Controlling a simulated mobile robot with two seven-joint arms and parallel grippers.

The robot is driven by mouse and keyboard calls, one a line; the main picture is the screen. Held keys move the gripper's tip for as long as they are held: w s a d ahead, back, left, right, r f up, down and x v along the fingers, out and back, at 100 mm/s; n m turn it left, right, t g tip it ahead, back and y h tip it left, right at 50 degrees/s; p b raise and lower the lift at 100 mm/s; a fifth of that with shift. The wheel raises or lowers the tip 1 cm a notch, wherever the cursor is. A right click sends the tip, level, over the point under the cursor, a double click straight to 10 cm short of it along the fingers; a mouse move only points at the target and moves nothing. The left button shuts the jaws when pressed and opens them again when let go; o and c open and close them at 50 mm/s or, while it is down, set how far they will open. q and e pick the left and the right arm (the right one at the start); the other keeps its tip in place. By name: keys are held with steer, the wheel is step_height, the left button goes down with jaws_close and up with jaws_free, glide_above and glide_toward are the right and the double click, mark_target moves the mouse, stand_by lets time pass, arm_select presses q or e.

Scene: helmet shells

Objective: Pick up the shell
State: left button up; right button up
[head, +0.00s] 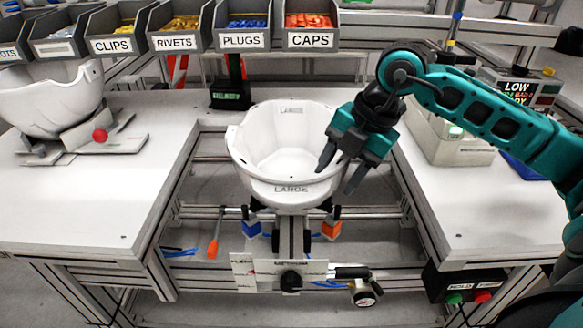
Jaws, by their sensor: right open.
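A white helmet shell (287,163) labelled LARGE sits open side up on a fixture in the gap between two work tables. My right gripper (336,176) is open, with its fingers pointing down at the shell's right rim. One finger overlaps the inside of the shell in the picture and the other shows outside it; I cannot tell if they touch the rim. A second white shell (45,100) rests on a grey stand (75,145) with a red knob at the far left. My left gripper is not in view.
Labelled bins (240,40) of small parts line the back above the tables. The left table (90,205) and right table (480,205) have clear tops near the front. A clamp with a gauge (363,293) sits below the shell. A beige box (445,140) stands at the right.

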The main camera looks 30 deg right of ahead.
jaws_close()
stand_by(0.5)
steer(key=shift+w, duration=0.1)
